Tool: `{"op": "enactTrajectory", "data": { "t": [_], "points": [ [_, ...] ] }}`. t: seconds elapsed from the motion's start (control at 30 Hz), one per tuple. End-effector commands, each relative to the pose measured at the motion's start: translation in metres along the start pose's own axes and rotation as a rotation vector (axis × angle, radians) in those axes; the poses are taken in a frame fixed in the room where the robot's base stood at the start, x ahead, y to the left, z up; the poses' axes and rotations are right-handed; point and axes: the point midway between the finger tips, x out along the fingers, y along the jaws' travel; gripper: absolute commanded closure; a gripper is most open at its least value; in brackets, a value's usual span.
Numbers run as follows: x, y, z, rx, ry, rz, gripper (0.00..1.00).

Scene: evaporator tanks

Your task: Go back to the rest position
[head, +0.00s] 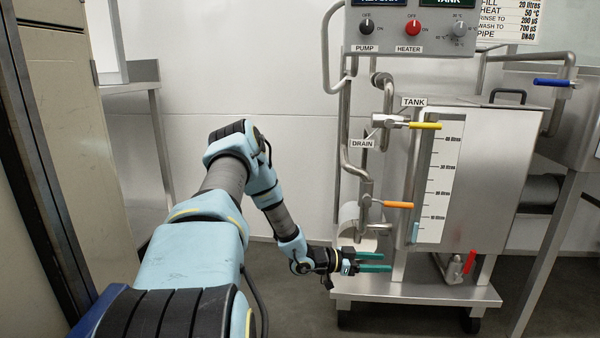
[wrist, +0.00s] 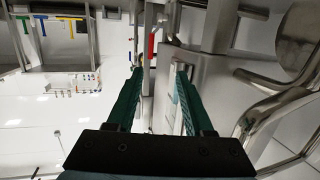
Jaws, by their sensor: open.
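My gripper (head: 374,262) is low in the head view, just left of the tank cart's lower frame, with its two green fingers apart and nothing between them. In the wrist view my gripper (wrist: 158,92) shows both green fingers spread, with pipes and the tank's metal side beyond. My arm reaches forward and down from the lower left. The steel tank (head: 465,190) stands to the right of the gripper, with a level scale on its front.
The wheeled cart base (head: 420,290) lies beside and below my gripper. Valves with orange (head: 398,205), yellow (head: 424,125) and red (head: 470,262) handles stick out nearby. A control panel (head: 411,32) is above. Open floor and wall lie behind my arm; a steel table (head: 130,86) is left.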

Motion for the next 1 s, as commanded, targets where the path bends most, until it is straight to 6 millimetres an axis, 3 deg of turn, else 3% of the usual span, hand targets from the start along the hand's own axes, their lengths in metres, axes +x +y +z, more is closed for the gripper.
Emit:
{"op": "enactTrajectory", "data": {
  "t": [0.27,0.53,0.77,0.87,1.0],
  "points": [
    [-0.015,-0.021,-0.006,-0.01,-0.157,-0.084,0.48],
    [-0.06,-0.05,-0.019,-0.056,-0.418,-0.253,0.48],
    [-0.152,-0.057,-0.049,-0.193,-0.736,-0.516,0.48],
    [-0.197,-0.044,-0.066,-0.287,-0.848,-0.633,0.48],
    [-0.256,-0.007,-0.091,-0.455,-0.969,-0.785,0.48]
  ]
}}
